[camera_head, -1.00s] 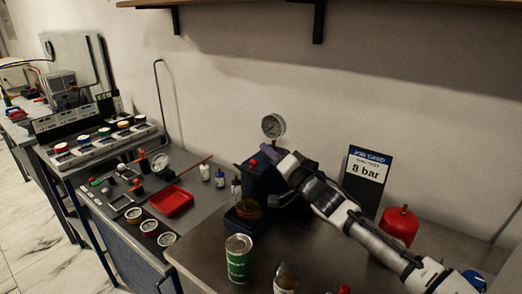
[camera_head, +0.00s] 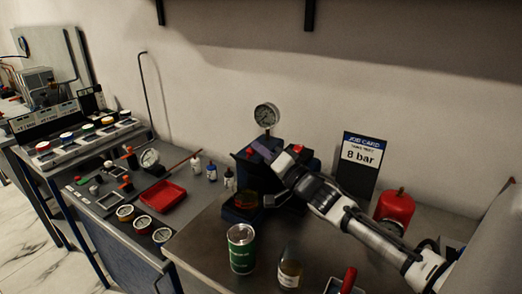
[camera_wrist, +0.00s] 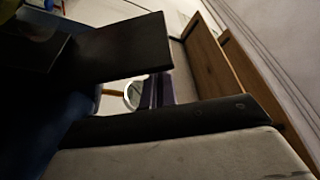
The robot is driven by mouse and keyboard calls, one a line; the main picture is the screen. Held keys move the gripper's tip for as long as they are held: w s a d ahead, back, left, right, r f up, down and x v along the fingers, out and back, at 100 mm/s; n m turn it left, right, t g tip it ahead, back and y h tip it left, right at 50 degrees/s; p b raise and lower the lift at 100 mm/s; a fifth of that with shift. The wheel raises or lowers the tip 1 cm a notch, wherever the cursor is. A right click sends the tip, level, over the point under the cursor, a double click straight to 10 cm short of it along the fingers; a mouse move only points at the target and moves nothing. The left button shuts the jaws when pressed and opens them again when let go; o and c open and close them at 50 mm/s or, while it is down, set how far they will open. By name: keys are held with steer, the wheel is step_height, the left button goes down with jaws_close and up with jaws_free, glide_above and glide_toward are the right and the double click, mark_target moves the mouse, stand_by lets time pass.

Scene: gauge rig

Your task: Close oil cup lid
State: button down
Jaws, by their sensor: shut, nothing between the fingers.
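My gripper (camera_head: 268,152) is at the top of the rig, above and to the right of the amber cup, close below the round gauge (camera_head: 266,116). The fingers are shut with nothing seen held. A purple piece shows at the arm's end; whether it is part of the gripper is unclear. Dark surfaces fill much of the wrist view, hiding any contact.
A red canister (camera_head: 395,208) and a job card (camera_head: 361,160) reading 8 bar are at right. A red tray (camera_head: 165,194) lies at left.

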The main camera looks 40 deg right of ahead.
steer(key=shift+s+a+f+n+y+b, duration=0.25)
steer(key=shift+a+f+n+y+b, duration=0.25)
steer(key=shift+n+b, duration=0.5)
steer(key=shift+s+a+f+n+y+b, duration=0.15)
steer(key=shift+a+n+y+b, duration=0.3)
steer(key=shift+n+b, duration=0.6)
steer(key=shift+a+n+t, duration=0.2)
steer(key=shift+n+t, duration=0.1)
steer(key=shift+n, duration=0.55)
steer(key=shift+r, duration=0.25)
